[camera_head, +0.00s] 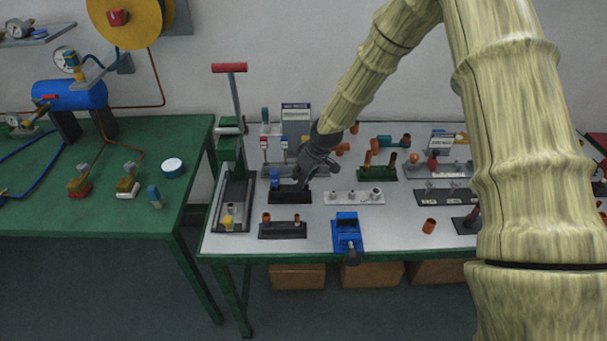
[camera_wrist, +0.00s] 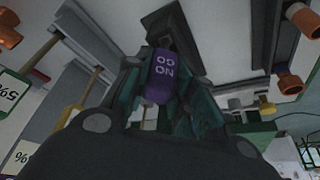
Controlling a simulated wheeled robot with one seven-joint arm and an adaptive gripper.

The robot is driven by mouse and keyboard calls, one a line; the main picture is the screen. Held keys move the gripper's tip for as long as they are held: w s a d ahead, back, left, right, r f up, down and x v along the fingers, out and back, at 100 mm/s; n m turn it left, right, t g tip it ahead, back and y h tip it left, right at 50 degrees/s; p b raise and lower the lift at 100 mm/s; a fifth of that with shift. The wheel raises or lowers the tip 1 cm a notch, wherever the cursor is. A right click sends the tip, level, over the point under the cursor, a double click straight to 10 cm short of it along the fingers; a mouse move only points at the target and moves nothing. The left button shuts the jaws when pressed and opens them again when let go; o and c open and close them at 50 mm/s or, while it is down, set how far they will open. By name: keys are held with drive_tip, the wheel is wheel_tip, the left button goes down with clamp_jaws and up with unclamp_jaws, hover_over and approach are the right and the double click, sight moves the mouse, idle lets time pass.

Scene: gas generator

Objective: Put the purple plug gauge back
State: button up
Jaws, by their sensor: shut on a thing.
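The purple plug gauge (camera_wrist: 160,76), with pale digits on its side, sits between the fingers of my gripper in the wrist view. My gripper (camera_head: 304,181) is shut on it, low over the table at the black gauge stand (camera_head: 290,197). In the head view I cannot make out the purple gauge, as the gripper covers that spot. A blue plug (camera_head: 275,178) stands upright at the left end of the stand. I cannot tell whether the purple gauge touches the stand.
A black stand with orange-topped pieces (camera_head: 282,230) is in front. A red-handled lever press (camera_head: 233,180) stands left. The green bench (camera_head: 100,215) is further left.

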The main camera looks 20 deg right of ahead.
drive_tip(key=o, duration=1)
drive_tip(key=shift+c, duration=0.2)
